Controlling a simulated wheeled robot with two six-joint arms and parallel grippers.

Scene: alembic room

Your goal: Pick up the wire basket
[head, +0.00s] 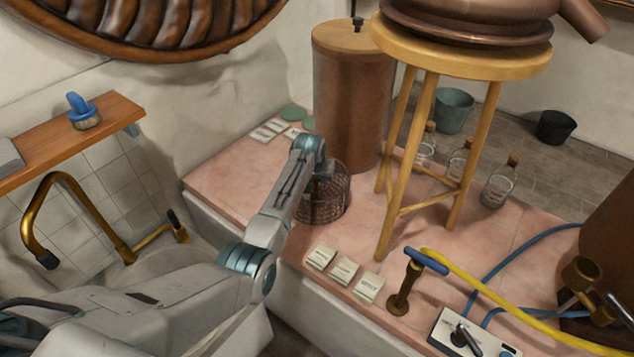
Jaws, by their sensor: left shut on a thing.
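The wire basket (325,203) is a round, dark brown mesh basket in the middle of the head view. It is at the pink counter, in front of the copper cylinder. My left gripper (324,172) reaches over it from the left and is shut on it. My wrist hides the basket's left and upper parts, and the fingertips are hard to make out. I cannot tell whether the basket touches the counter. My right gripper is not in view.
A wooden stool (462,60) bearing a copper vessel stands right of the basket. The copper cylinder (350,105) is close behind. Labelled cards (343,270) and a blue-handled brass valve (406,285) are near the front edge. Glass bottles (498,185) stand behind the stool.

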